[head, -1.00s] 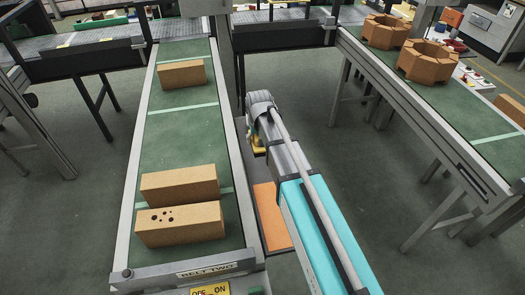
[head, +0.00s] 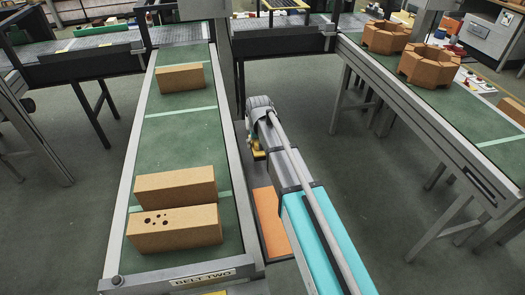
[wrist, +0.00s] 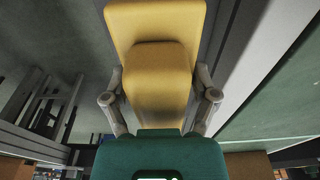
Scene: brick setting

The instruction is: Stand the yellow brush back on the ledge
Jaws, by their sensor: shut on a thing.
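The yellow brush (wrist: 158,20) fills the upper middle of the wrist view, with a wide far part and a narrower block nearer me. My gripper (wrist: 160,96) is shut on this narrower block, one finger on each side. In the head view a small yellow patch of the brush (head: 258,154) shows at the end of my arm, just right of belt two's side rail. My arm hides most of the gripper there. I cannot tell which surface is the ledge.
Belt two (head: 182,135) carries several tan bricks, including one with holes (head: 174,229). An orange panel (head: 269,224) lies low between belt two and my arm. The belt at the right (head: 430,105) bears brown octagonal blocks (head: 431,66). Floor shows between the belts.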

